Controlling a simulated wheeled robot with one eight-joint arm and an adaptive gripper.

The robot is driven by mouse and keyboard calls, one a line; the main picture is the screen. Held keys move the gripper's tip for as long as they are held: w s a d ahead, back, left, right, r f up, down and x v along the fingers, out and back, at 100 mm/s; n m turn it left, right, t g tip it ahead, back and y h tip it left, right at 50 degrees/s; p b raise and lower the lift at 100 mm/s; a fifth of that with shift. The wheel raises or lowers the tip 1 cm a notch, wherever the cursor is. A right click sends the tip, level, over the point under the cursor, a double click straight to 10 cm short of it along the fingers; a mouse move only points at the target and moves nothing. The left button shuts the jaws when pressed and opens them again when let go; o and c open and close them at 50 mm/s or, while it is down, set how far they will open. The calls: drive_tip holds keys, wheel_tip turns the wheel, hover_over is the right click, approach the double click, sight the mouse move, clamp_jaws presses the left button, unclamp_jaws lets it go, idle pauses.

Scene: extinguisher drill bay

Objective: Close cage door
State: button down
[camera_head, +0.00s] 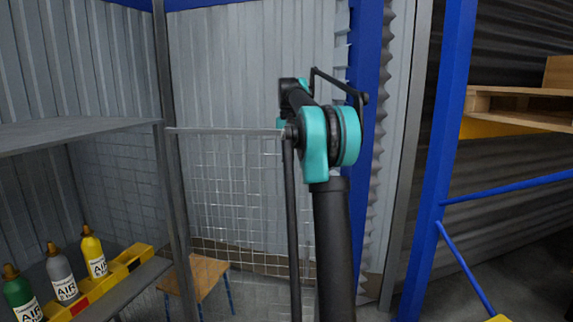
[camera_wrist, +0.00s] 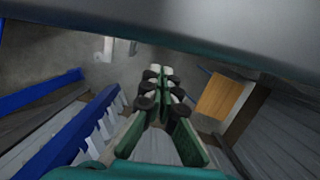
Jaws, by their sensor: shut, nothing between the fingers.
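The cage door (camera_head: 235,185) is a wire mesh panel with a grey top rail, left of my arm in the head view. Its left side meets a grey upright post (camera_head: 172,180), and a dark vertical bar (camera_head: 293,230) stands at its right side, partly behind my arm. My gripper (camera_wrist: 160,75) shows in the wrist view, shut and empty, with the floor beyond its fingertips. In the head view my arm hides the fingers. I cannot tell whether my gripper touches the door.
A grey shelf (camera_head: 75,134) and several bottles, one yellow (camera_head: 94,254), are at left. A wooden stool (camera_head: 198,278) stands low behind the mesh; a wooden seat also shows in the wrist view (camera_wrist: 220,97). A blue rack (camera_head: 437,170) with a pallet (camera_head: 520,103) is at right.

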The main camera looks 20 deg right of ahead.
drive_tip(key=shift+s+a, duration=0.25)
drive_tip(key=shift+s, duration=0.3)
drive_tip(key=shift+s+a, duration=0.2)
drive_tip(key=shift+s, duration=0.35)
